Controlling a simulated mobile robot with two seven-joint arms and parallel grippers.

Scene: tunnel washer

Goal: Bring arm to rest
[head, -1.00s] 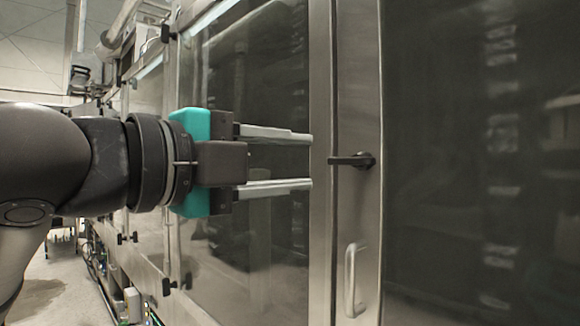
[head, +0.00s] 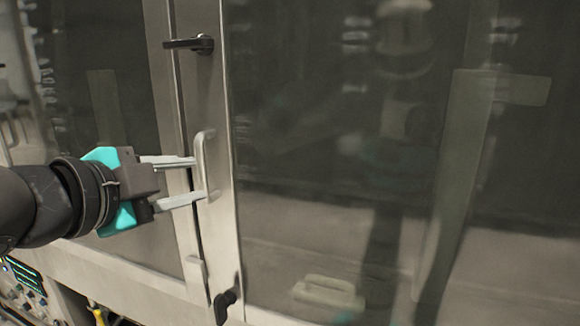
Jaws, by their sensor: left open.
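My left gripper (head: 198,177) comes in from the left in the head view, with its two pale fingers parted and nothing seen held between them. Its fingertips overlap the left side of the pale vertical pull handle (head: 209,162) on the door frame; I cannot tell whether they touch it. My right gripper is not in view.
A large dark glass door (head: 330,160) with a metal frame fills the right. A black latch (head: 190,44) sits above the handle and another black latch (head: 226,300) below it. A control panel (head: 25,285) with small lights is at lower left.

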